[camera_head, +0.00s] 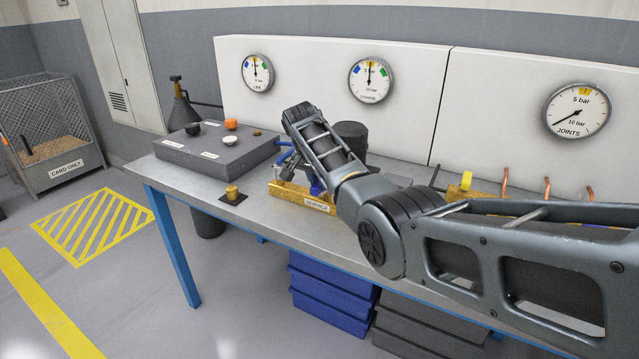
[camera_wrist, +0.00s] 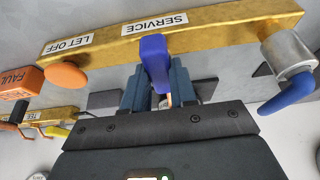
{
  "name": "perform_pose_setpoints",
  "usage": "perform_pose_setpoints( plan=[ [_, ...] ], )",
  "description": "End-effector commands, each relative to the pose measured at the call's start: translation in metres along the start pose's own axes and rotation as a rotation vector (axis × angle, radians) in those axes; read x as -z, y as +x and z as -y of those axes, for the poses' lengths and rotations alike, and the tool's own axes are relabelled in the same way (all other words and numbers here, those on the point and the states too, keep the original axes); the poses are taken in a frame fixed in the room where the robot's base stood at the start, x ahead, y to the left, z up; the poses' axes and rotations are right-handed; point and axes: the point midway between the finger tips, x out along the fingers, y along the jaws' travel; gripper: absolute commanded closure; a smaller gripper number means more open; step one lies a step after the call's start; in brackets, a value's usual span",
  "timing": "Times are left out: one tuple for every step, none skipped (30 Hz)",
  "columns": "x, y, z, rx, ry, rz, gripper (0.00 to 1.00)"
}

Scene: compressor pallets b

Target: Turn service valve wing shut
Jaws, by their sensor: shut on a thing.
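The service valve wing (camera_wrist: 155,62) is a blue lever under the SERVICE label (camera_wrist: 155,24) on a brass manifold bar (camera_wrist: 222,20) in the wrist view. My gripper (camera_wrist: 160,88) is at the wing with one finger on each side, shut on it. The wing points from the bar toward my gripper, across the bar's length. In the head view my arm hides most of the valve; the brass bar (camera_head: 285,189) and a bit of blue show beside my gripper (camera_head: 296,165).
An orange knob (camera_wrist: 66,77) is by the LET OFF label. Another blue lever (camera_wrist: 287,93) sits at the bar's right end. In the head view, a grey block (camera_head: 215,150) stands left on the bench; gauges hang behind.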

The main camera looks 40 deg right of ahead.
Motion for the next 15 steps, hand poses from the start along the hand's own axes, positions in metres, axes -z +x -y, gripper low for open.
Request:
perform_pose_setpoints(
  plan=[
    [-0.0029, 0.0036, -0.0013, -0.007, 0.005, 0.006, 1.00],
    [-0.0029, 0.0036, -0.0013, -0.008, 0.007, 0.006, 1.00],
    [-0.0029, 0.0035, -0.0013, -0.009, 0.010, 0.006, 1.00],
    [-0.0029, 0.0035, -0.0013, -0.009, 0.011, 0.006, 1.00],
    [-0.0029, 0.0034, -0.0014, -0.010, 0.012, 0.006, 1.00],
    [-0.0029, 0.0034, -0.0014, -0.010, 0.013, 0.006, 1.00],
    [-0.0029, 0.0034, -0.0014, -0.010, 0.013, 0.006, 1.00],
    [-0.0029, 0.0034, -0.0014, -0.010, 0.013, 0.006, 1.00],
    [-0.0030, 0.0034, -0.0014, -0.010, 0.013, 0.006, 1.00],
    [-0.0030, 0.0034, -0.0014, -0.010, 0.013, 0.006, 1.00],
    [-0.0030, 0.0034, -0.0014, -0.010, 0.013, 0.006, 1.00],
    [-0.0030, 0.0035, -0.0014, -0.010, 0.013, 0.007, 1.00],
    [-0.0030, 0.0035, -0.0014, -0.010, 0.013, 0.007, 1.00],
    [-0.0030, 0.0035, -0.0014, -0.010, 0.013, 0.007, 1.00],
    [-0.0030, 0.0035, -0.0015, -0.010, 0.013, 0.007, 0.71]
  ],
)
